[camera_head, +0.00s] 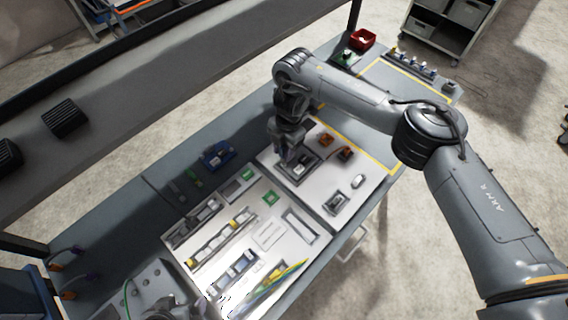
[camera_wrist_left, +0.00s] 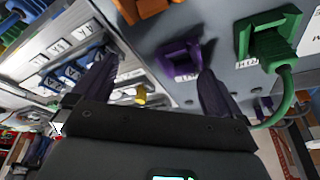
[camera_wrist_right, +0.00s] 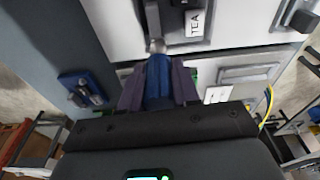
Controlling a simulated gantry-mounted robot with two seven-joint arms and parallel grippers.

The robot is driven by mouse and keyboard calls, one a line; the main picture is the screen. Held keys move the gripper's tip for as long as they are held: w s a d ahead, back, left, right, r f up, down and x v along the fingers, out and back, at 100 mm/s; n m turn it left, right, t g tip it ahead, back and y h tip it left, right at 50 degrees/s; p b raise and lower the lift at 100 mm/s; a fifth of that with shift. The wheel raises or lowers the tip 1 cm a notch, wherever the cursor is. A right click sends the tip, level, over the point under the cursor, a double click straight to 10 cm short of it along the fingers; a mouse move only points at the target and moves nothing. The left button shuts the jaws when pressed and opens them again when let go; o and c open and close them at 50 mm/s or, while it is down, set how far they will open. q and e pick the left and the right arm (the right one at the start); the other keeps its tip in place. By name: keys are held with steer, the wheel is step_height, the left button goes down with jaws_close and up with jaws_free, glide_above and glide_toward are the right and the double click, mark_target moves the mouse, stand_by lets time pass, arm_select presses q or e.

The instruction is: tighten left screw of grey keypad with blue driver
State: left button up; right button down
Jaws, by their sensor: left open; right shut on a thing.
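My right gripper (camera_head: 289,153) is over the right white panel in the head view. In the right wrist view, the right gripper (camera_wrist_right: 157,68) is shut on the blue driver (camera_wrist_right: 158,82), whose silver tip points at the left part of a grey unit (camera_wrist_right: 177,24) with a white TEA key. This looks like the grey keypad (camera_head: 308,166), partly hidden by my gripper in the head view. The screw is not visible; contact with the tip cannot be told. My left gripper (camera_wrist_left: 156,67) is open in the left wrist view, with a purple connector (camera_wrist_left: 180,58) beyond its fingers.
A blue item (camera_head: 216,155) lies on the grey bench left of the panel. Orange parts (camera_head: 326,140) are right of the keypad. A green plug (camera_wrist_left: 266,45) with a cable is near my left fingers. A red bin (camera_head: 362,39) stands at the far end.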

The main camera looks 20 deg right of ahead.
arm_select(q)
steer(key=shift+r+p, duration=0.1)
steer(key=shift+p, duration=0.4)
arm_select(e)
steer(key=shift+r+m, duration=0.1)
steer(key=shift+m, duration=0.3)
arm_select(q)
steer(key=shift+w+d+r, duration=0.1)
steer(key=shift+r+p, duration=1.5)
steer(key=shift+p, duration=0.1)
arm_select(e)
steer(key=shift+s+m, duration=0.1)
steer(key=shift+m, duration=1.2)
steer(key=shift+f, duration=0.2)
steer(key=shift+f, duration=0.25)
arm_select(q)
steer(key=shift+f, duration=0.15)
arm_select(e)
steer(key=shift+f, duration=0.35)
